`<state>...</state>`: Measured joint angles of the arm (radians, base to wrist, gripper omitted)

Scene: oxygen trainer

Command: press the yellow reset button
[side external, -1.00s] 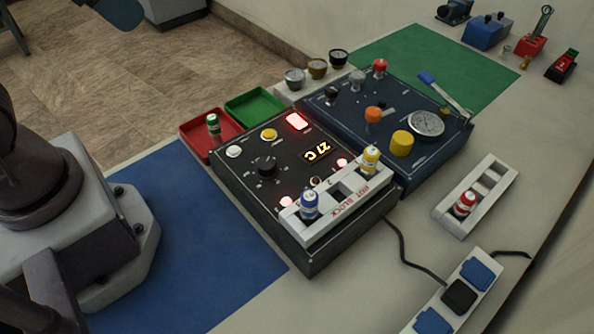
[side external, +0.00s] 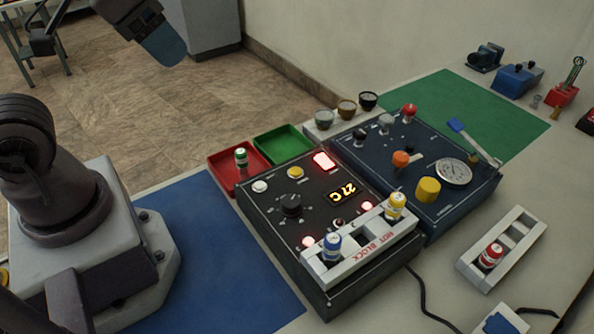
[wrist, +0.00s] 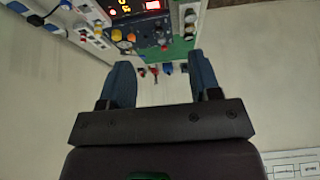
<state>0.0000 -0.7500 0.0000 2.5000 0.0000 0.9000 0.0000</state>
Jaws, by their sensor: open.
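The small round yellow button (side external: 295,172) is on the top of the black hot block unit (side external: 262,213), between a white button (side external: 260,187) and a lit red one (side external: 324,161). My gripper (wrist: 163,78) is open and empty, with its two blue fingers apart in the wrist view. In the side view only part of it shows, a blue finger (side external: 165,46) high at the top left, well away from the unit. The wrist view shows the panels small at its top edge; I cannot pick out the yellow button there.
A display reading 27 C (side external: 341,193) and a black knob (side external: 291,205) are near the button. Blue-capped (side external: 332,246) and yellow-capped (side external: 395,205) vials stand in the block. A dark blue panel (side external: 448,208) with a larger yellow knob (side external: 428,190) adjoins. Red (side external: 224,161) and green (side external: 284,143) trays lie behind.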

